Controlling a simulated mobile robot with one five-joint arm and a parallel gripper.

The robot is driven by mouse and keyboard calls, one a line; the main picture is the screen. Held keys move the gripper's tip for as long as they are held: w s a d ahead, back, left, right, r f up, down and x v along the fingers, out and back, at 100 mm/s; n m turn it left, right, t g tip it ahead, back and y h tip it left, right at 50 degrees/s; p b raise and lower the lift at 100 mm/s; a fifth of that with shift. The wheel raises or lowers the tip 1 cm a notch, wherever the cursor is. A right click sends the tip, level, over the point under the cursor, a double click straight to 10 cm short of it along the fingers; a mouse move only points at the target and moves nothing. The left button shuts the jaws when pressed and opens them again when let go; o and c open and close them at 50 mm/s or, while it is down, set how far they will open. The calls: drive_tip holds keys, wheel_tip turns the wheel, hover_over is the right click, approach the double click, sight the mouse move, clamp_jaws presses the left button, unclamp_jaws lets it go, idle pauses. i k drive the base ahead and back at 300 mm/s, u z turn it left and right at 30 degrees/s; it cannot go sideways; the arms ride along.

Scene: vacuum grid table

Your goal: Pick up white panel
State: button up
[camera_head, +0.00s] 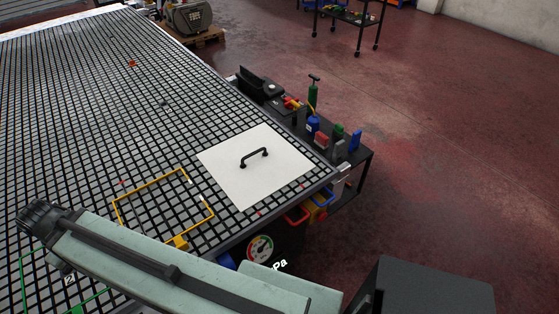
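The white panel (236,181) lies flat on the black grid table (90,110), near its right corner. A black handle (254,157) stands up from the middle of the panel. My arm stretches across the bottom of the view, to the left and below the panel. Its far end, with a dark ribbed part, is at the left, well apart from the panel. I cannot make out gripper fingers there.
A yellow frame outline (150,187) lies on the grid left of the panel. A side cart (366,160) with bottles and tools stands along the table's right edge. A pressure gauge (260,249) is below the front edge. Red floor (450,150) is open at right.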

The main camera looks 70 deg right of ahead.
sight(253, 165)
drive_tip(key=z, duration=0.55)
drive_tip(key=k, duration=0.75)
drive_tip(key=u, duration=0.6)
drive_tip(key=i, duration=1)
drive_tip(key=z, duration=0.05)
